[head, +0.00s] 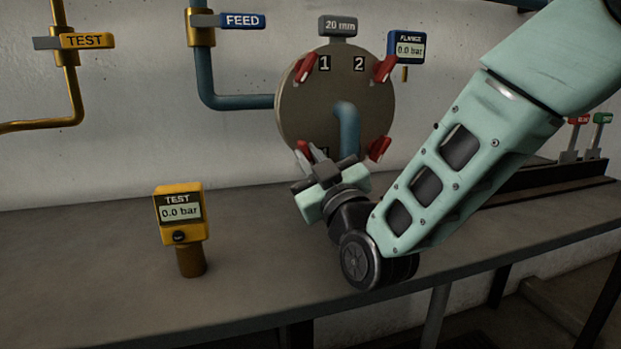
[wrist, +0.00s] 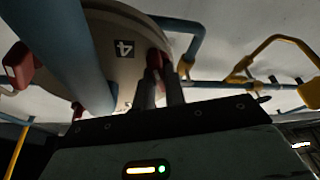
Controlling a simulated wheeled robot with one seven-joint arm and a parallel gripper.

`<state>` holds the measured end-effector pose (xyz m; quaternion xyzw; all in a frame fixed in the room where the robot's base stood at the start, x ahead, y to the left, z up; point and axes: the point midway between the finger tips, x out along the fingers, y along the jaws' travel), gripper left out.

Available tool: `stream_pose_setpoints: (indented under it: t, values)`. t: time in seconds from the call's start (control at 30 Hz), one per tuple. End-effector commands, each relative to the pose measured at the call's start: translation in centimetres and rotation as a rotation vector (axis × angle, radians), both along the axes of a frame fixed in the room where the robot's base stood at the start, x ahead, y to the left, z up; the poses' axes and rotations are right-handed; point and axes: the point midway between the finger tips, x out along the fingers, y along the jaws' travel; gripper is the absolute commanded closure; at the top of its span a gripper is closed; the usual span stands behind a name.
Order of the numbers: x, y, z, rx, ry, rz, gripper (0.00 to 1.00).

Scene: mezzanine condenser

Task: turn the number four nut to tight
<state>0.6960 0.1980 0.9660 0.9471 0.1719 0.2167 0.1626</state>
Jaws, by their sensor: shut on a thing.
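The round flange plate (head: 290,110) has red winged nuts at its corners, with the number one nut (head: 304,67) upper left and the number two nut (head: 384,68) upper right. The number four nut (head: 303,147) is lower left, its label mostly hidden by my gripper (head: 316,155). In the wrist view the label 4 (wrist: 123,49) is clear, beside the red nut (wrist: 154,58). My gripper's fingers (wrist: 160,78) are shut on that nut. The nut's exact angle is partly hidden. Another red nut (head: 379,148) is lower right.
A blue pipe (head: 349,135) stands out from the plate's centre, close to my gripper. The flange gauge (head: 408,49) and yellow test gauge (head: 180,212) both read 0.0 bar. A 20 mm tag (head: 338,26) tops the plate. The bench (head: 90,265) is clear at front left.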

Motion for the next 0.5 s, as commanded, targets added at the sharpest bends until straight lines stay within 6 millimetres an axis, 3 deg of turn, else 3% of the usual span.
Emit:
stream_pose_setpoints:
  t: [0.03,0.5]
  values:
    - [-0.06,0.04,-0.75,0.043,0.011,0.0,1.0]
    - [-0.07,0.18,-0.59,0.472,0.136,0.001,1.0]
